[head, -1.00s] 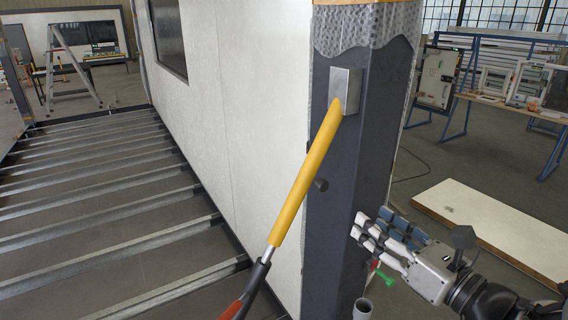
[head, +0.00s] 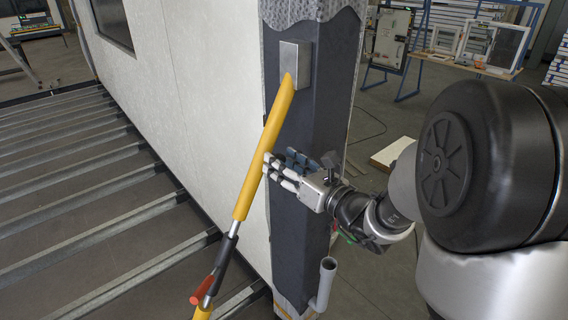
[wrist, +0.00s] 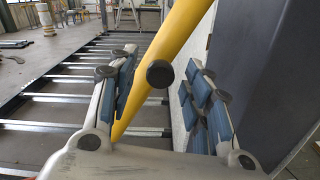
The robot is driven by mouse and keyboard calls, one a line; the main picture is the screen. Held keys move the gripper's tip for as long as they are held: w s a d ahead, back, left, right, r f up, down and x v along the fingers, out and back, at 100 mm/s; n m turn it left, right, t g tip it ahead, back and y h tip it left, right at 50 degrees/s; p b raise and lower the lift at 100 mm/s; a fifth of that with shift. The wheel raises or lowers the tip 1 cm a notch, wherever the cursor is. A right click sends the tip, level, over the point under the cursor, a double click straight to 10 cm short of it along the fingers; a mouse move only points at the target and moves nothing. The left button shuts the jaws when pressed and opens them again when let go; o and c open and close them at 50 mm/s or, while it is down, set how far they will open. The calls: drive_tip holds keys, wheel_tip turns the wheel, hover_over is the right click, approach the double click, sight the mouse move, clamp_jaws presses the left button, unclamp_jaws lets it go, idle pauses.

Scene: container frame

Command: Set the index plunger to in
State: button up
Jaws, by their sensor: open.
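The index plunger shows in the wrist view as a round dark knob (wrist: 160,74), seen end-on in front of the yellow strut (wrist: 155,98). In the head view my gripper hides the knob. The yellow strut (head: 262,155) leans up to a metal block (head: 294,66) on the dark post. My gripper (head: 278,170) is open beside the strut, in front of the post, its fingers pointing left. In the wrist view the knob appears between the two open fingers, touching neither that I can see. How far in or out the plunger sits cannot be told.
The dark post (head: 300,225) stands close behind my gripper, with a white wall panel (head: 200,100) to its left. A red lever (head: 203,290) is low on the strut. A grey pipe (head: 326,280) stands at the post's foot. Floor joists run at the left.

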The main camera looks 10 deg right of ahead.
drive_tip(key=shift+c, duration=0.4)
clamp_jaws()
